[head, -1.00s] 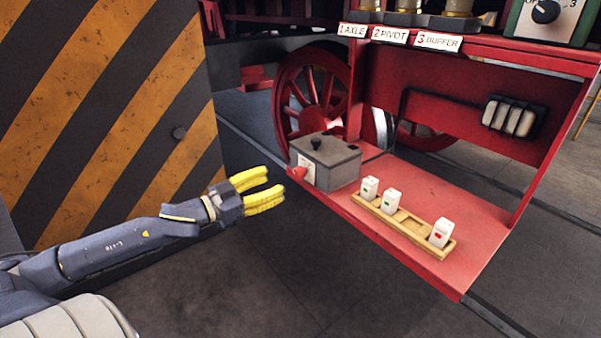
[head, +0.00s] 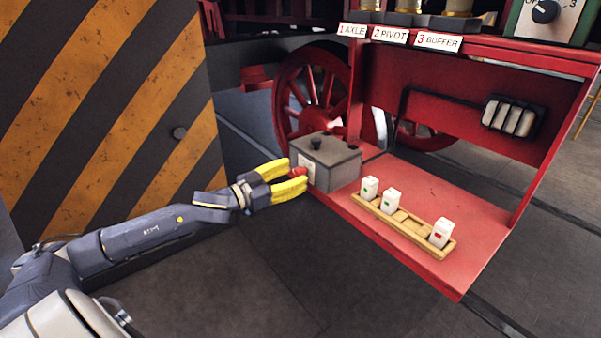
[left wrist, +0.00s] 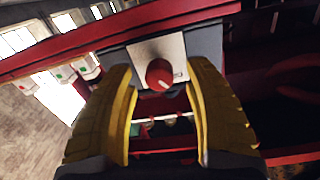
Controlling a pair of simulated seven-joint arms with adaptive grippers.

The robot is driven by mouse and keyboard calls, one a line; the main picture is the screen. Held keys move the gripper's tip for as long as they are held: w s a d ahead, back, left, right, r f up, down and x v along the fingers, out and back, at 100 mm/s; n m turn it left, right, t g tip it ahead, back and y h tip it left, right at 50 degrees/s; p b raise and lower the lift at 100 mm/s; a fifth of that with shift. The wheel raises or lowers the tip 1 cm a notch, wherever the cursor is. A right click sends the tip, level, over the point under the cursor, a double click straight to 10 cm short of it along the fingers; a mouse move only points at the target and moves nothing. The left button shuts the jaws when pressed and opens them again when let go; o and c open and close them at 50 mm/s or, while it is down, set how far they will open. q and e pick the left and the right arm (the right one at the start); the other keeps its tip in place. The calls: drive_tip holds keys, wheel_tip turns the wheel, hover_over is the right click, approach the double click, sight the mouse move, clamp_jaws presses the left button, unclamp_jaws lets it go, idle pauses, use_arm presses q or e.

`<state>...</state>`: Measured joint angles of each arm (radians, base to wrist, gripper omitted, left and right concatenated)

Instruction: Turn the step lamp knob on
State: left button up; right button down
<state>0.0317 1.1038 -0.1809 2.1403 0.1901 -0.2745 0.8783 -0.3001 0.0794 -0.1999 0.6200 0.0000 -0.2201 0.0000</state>
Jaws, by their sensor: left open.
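The step lamp knob (head: 298,173) is a red knob on the left face of a grey box (head: 337,167) that sits on the red step. My left gripper (head: 297,177) has yellow fingers and is open, with its tips at the knob, one on each side in the picture. In the left wrist view the red knob (left wrist: 159,73) with a pale pointer mark shows on a white plate, between and just beyond the spread fingers (left wrist: 162,90). I cannot tell whether a finger touches the knob. My right gripper is not in view.
A wooden rack (head: 411,228) with several white switch blocks lies on the red step (head: 465,265). A black lever (head: 316,144) stands on the grey box. A striped panel (head: 110,110) stands at left. The floor below the arm is clear.

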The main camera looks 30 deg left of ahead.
use_arm(q)
drive_tip(key=shift+x, duration=1.2)
drive_tip(key=shift+w, duration=0.1)
clamp_jaws()
